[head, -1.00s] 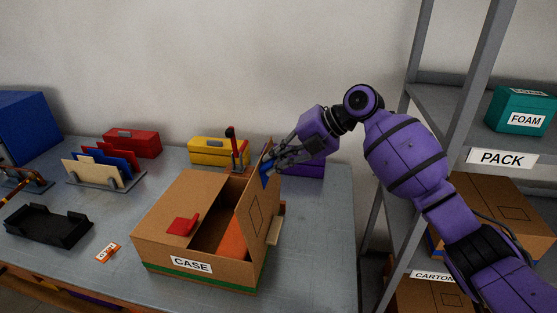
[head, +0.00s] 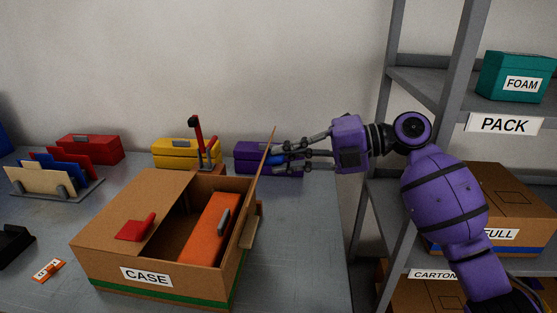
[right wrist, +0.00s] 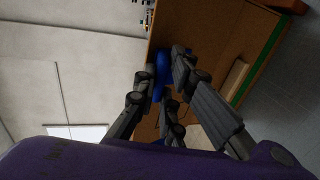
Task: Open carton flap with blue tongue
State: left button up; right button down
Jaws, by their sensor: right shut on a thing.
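The cardboard carton labelled CASE (head: 108,262) stands on the table with its top partly open. Its right flap (head: 257,185) stands up steeply, nearly edge-on, its top leaning right. The blue tongue (head: 275,159) is on that flap near its upper edge; it also shows in the right wrist view (right wrist: 161,72). My right gripper (head: 288,160) is shut on the blue tongue from the flap's right side, and its fingers partly hide it. The left flap (head: 160,190) lies flat with a red tongue (head: 135,229) on it. My left gripper is not in view.
An orange case (head: 212,228) with a grey handle lies inside the carton. Purple (head: 252,152), yellow (head: 172,155) and red (head: 90,149) boxes stand along the wall. A grey shelf (head: 390,160) rises at the right. The table right of the carton is clear.

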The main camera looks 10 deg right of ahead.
jog(key=shift+s+d+f, duration=0.1)
jog(key=shift+d+f, duration=0.05)
jog(key=shift+f, duration=0.4)
jog(key=c, duration=2.1)
grip_release()
jog(key=shift+r, duration=0.2)
